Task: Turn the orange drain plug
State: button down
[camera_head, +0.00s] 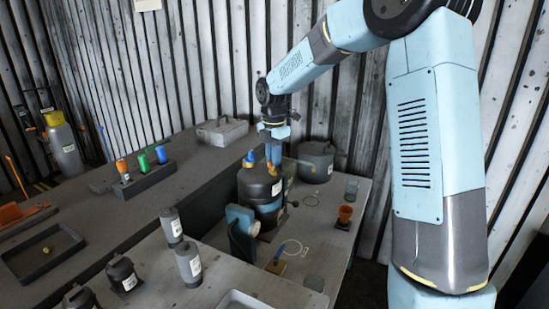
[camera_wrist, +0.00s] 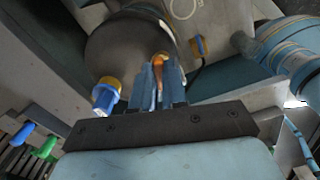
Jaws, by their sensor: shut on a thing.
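The dark rounded housing (camera_head: 258,188) stands on the table under my arm. Its dark top also shows in the wrist view (camera_wrist: 118,42). My gripper (camera_head: 273,160) points down at the top of the housing. In the wrist view its two blue fingers (camera_wrist: 158,78) are closed around the orange drain plug (camera_wrist: 160,62), which shows as a narrow orange strip between them. The fingers hide most of the plug, so its turn angle cannot be told. A blue cap with a yellow collar (camera_wrist: 106,95) sits beside the fingers, apart from them.
A blue flanged part (camera_head: 240,232) stands in front of the housing. Grey canisters (camera_head: 188,262) stand nearer, and a lidded pot (camera_head: 316,162) stands behind. A rack (camera_head: 146,181) with coloured handles is at left.

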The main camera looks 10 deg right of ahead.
jog(key=c, duration=1.2)
grip_release()
jog(key=shift+o, duration=0.2)
notch_tip(320, 180, up, 14)
jog(key=shift+f, duration=0.2)
